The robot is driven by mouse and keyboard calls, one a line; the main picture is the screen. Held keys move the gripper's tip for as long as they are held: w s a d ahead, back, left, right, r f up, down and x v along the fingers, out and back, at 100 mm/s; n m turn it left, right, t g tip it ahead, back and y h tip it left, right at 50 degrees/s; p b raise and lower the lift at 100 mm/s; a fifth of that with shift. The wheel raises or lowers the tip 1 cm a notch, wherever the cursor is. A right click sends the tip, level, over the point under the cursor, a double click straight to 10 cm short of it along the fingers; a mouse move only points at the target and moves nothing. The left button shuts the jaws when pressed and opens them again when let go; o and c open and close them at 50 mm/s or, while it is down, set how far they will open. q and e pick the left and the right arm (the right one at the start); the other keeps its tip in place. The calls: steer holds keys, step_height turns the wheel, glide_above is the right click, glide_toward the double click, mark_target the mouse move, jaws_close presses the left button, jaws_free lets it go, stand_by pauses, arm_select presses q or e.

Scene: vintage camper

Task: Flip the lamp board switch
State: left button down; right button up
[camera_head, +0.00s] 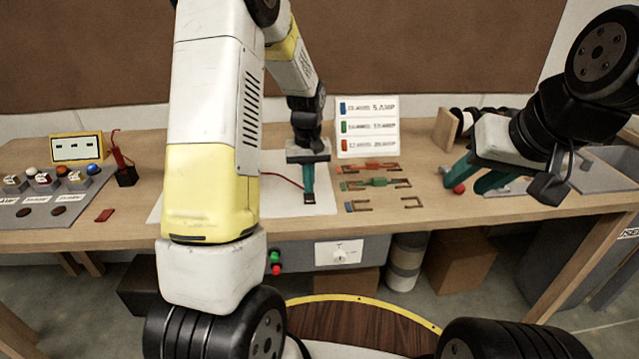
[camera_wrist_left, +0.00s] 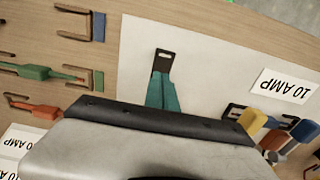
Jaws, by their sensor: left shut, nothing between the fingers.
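The white lamp board (camera_head: 325,190) lies flat on the workbench, with much of it hidden behind my left arm. My left gripper (camera_head: 308,192) points down over its right part, teal fingers shut and empty. A small black part (camera_head: 309,202) with a pale spot, apparently the switch, is right at the fingertips. The left wrist view shows this black part (camera_wrist_left: 163,60) just beyond the teal fingers (camera_wrist_left: 162,88) on the white board (camera_wrist_left: 205,60); I cannot tell whether they touch. My right gripper (camera_head: 468,180) is open on the right, beside a red ball (camera_head: 459,188).
Coloured fuses and clips (camera_head: 379,182) lie right of the board, before a standing amp chart (camera_head: 367,127). A 10 AMP label (camera_wrist_left: 281,87) and yellow, orange and blue pieces (camera_wrist_left: 275,137) are on the board. A grey button panel (camera_head: 45,198) is at far left.

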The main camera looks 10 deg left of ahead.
arm_select(q)
step_height(320, 180, up, 6)
steer(key=shift+r, duration=0.2)
stand_by(0.4)
steer(key=shift+r, duration=0.1)
